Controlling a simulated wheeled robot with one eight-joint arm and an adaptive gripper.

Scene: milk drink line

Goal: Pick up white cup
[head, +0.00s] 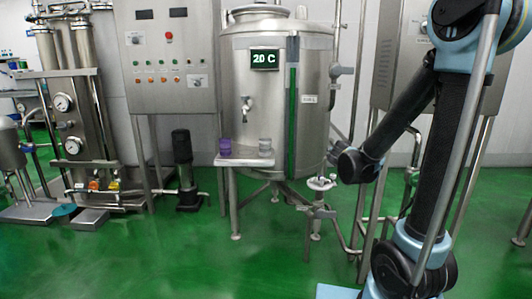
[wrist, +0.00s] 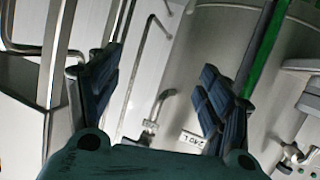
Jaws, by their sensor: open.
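In the head view a small white or pale grey cup (head: 265,145) stands on the right part of a small metal shelf (head: 238,161) in front of the steel tank. A purple cup (head: 225,147) stands on the same shelf to its left. My arm is at the right of the head view, well to the right of the shelf, and its gripper end cannot be made out clearly there. In the wrist view my gripper (wrist: 160,100) is open, with its two dark fingers wide apart and nothing between them. No cup shows in the wrist view.
The steel tank (head: 265,95) has a "20 C" display and a tap (head: 246,105) above the shelf. A valve on pipes (head: 318,184) stands right of the shelf. A control cabinet (head: 168,55) is at left. The green floor in front is clear.

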